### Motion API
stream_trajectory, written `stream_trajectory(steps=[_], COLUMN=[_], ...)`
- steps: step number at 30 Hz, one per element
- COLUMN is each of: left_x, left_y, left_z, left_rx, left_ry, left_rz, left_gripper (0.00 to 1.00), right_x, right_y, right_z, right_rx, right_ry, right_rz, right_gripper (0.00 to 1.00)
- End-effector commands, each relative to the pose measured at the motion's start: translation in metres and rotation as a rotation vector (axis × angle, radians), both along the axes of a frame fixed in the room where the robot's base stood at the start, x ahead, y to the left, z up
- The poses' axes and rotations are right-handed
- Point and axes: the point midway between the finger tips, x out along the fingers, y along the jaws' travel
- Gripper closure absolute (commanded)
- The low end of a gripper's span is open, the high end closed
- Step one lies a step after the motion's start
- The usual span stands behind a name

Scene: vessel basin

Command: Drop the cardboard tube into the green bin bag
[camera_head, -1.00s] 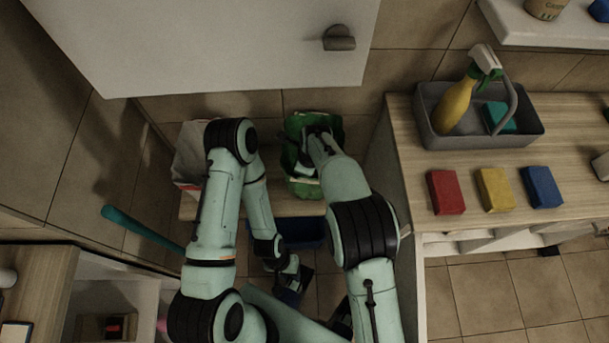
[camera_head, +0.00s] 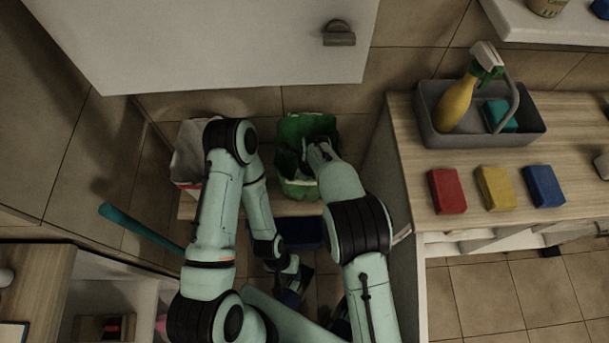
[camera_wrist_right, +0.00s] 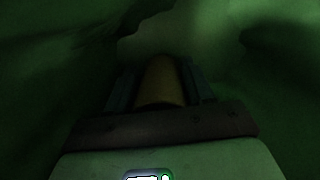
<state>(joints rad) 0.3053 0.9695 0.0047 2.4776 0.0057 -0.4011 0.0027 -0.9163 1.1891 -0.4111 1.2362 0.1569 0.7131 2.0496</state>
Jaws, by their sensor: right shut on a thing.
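The green bin bag (camera_head: 293,184) stands open on a low wooden shelf at the back, in the middle of the head view. My right arm reaches down into its mouth. My right gripper (camera_wrist_right: 160,85) is inside the bag, with dark green folds all around it in the right wrist view. It is shut on the cardboard tube (camera_wrist_right: 161,80), a dim brownish cylinder between the two fingers. The tube is not visible in the head view. My left gripper (camera_head: 292,284) hangs low in front of the shelf, dark and partly hidden; its jaw opening is unclear.
A white bag (camera_head: 188,160) stands left of the green one. A dark blue container (camera_head: 300,233) sits below the shelf. At right, a counter holds a grey caddy (camera_head: 480,135) and red, yellow and blue blocks. A cabinet door (camera_head: 220,50) overhangs the back.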

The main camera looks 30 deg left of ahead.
Motion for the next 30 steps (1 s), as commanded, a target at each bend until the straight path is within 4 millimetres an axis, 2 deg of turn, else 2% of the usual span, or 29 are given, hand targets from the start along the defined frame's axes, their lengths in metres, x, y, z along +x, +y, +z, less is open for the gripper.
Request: stream_trajectory(steps=[1, 2, 4, 5, 13, 17, 20, 30], left_x=[0.0, 0.0, 0.0, 0.0, 0.0, -0.001, -0.002, -0.004], left_y=[0.0, 0.0, 0.0, 0.0, 0.0, 0.0, -0.001, 0.0], left_z=[0.0, 0.0, 0.0, 0.0, 0.001, 0.005, 0.006, 0.011], left_rx=[0.0, 0.0, 0.0, 0.0, 0.0, -0.001, -0.002, -0.003], left_ry=[0.0, 0.0, 0.0, 0.0, 0.001, 0.006, 0.01, 0.018], left_rz=[0.0, 0.0, 0.0, 0.0, 0.0, -0.002, -0.003, -0.004], left_gripper=[0.67, 0.67, 0.67, 0.67, 0.67, 0.67, 0.67, 0.67], right_x=[0.0, 0.0, 0.0, 0.0, 0.0, 0.001, 0.001, -0.002], right_y=[0.0, 0.0, 0.0, 0.0, 0.0, 0.0, -0.001, -0.014], right_z=[0.0, 0.001, 0.001, 0.001, 0.002, 0.012, 0.028, 0.101], right_rx=[0.0, 0.001, 0.001, 0.001, 0.001, 0.002, 0.003, 0.003], right_ry=[-0.001, -0.001, -0.001, -0.001, -0.001, -0.002, -0.003, -0.003], right_rz=[0.0, 0.0, 0.0, 0.0, 0.0, 0.0, 0.001, 0.001], right_gripper=[1.0, 0.45, 0.22, 0.18, 0.18, 0.18, 0.18, 0.18])
